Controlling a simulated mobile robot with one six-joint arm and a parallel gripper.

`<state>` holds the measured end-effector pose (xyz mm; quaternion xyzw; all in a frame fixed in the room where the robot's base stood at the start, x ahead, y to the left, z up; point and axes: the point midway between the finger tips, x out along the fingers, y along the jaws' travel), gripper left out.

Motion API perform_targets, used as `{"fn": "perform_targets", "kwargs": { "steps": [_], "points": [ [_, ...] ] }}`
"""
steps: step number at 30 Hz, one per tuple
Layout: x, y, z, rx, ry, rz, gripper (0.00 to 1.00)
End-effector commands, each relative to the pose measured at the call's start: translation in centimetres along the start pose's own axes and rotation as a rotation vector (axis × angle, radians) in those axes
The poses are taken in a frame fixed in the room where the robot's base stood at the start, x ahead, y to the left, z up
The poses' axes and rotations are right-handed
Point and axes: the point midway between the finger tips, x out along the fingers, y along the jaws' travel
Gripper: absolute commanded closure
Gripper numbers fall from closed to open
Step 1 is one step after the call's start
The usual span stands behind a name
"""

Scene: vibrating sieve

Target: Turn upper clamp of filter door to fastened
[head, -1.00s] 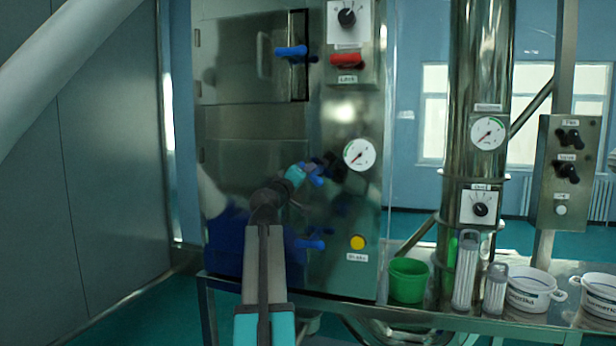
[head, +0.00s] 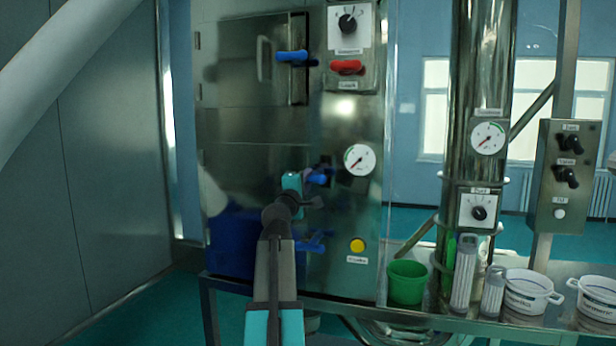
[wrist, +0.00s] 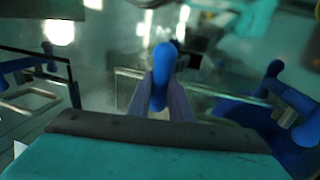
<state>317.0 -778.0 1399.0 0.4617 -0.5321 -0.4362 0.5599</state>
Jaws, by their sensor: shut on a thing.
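The upper clamp of the filter door is a blue handle (head: 319,177) at mid-height on the steel cabinet front, left of and below a round gauge. My gripper (head: 305,180) is at this handle, its fingers partly hidden by my wrist. In the wrist view, my gripper (wrist: 162,98) has its two grey fingers shut on the blue handle (wrist: 162,72) from both sides. A lower blue clamp (head: 312,244) shows below my wrist, partly hidden by my arm. My arm also covers part of the lower door.
Above are another blue clamp (head: 292,57) on the upper door and a red handle (head: 346,67). A gauge (head: 359,160) and a yellow button (head: 357,245) sit close by on the right. A green bucket (head: 407,282) stands on the bench.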

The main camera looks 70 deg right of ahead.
Motion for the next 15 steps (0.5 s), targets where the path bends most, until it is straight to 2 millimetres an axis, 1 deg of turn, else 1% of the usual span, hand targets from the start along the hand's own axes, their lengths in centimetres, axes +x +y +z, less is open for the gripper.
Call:
{"fn": "perform_targets", "kwargs": {
  "steps": [1, 11, 12, 15],
  "points": [
    [0.22, 0.64, -0.1, -0.01, 0.006, 0.011, 1.0],
    [0.22, 0.68, -0.16, -0.014, 0.007, 0.012, 1.0],
    [0.22, 0.69, -0.17, -0.014, 0.007, 0.012, 0.78],
    [0.22, 0.6, -0.18, -0.013, 0.006, 0.01, 0.64]
  ]
}}
